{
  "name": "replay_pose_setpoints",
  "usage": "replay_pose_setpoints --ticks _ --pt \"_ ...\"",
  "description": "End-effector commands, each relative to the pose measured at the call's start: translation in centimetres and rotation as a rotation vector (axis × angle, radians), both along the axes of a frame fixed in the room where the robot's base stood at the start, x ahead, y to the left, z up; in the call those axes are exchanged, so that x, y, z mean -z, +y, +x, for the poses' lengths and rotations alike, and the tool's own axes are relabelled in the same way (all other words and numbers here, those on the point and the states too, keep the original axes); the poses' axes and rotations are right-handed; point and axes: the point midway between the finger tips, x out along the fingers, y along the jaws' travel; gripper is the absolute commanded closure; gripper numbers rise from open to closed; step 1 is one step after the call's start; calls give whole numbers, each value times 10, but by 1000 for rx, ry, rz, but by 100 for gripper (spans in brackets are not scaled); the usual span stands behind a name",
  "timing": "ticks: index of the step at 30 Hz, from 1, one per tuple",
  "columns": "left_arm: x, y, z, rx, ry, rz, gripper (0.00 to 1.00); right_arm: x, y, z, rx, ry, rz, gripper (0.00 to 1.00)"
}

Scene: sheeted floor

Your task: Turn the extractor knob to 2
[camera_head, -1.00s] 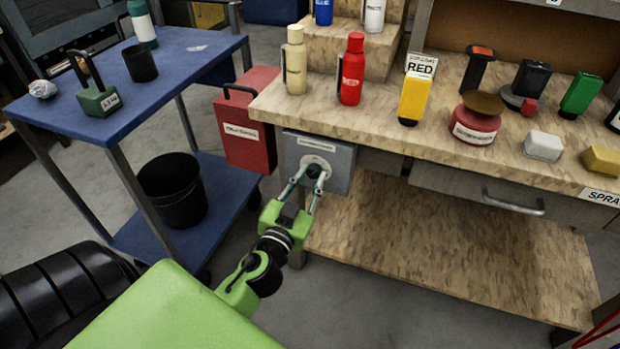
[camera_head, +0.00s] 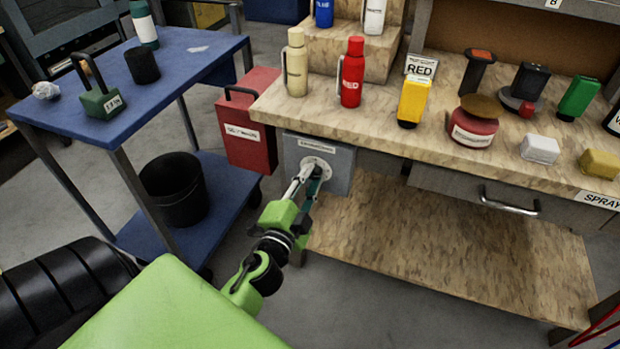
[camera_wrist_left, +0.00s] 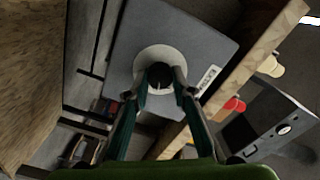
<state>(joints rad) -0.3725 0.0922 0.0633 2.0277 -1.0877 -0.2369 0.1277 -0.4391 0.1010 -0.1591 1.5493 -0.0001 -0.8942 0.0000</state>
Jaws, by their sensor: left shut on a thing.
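The extractor box is a grey panel (camera_head: 338,165) under the front edge of the workbench, with a label at its top. A pale round dial (camera_wrist_left: 160,62) sits on it, with a dark knob (camera_wrist_left: 159,75) at its centre. My left gripper (camera_head: 308,178) reaches the dial, its fingers on either side of the knob and shut on it. In the left wrist view the panel looks tilted and the fingers (camera_wrist_left: 160,88) flank the knob. The dial's numbers are too small to read. My right gripper is not in view.
A blue cart (camera_head: 180,70) with a black bin (camera_head: 174,190) stands at the left. Bottles and several other items stand on the workbench (camera_head: 330,112). A drawer handle (camera_head: 510,203) juts out at the right.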

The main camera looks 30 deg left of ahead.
Motion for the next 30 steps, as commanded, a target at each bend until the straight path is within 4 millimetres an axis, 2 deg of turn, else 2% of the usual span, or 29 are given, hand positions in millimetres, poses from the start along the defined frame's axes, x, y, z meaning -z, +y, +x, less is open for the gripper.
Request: replay_pose_setpoints --ticks 9,24,25,26,30 --pt "0 0 0 1 23 96 99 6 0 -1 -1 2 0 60" --pt "0 -1 0 1 26 110 99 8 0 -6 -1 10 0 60" --pt "0 -1 0 1 26 110 69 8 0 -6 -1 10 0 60" --pt "0 -1 0 1 26 110 62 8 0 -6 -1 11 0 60" --pt "0 0 0 1 26 110 60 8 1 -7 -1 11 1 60"
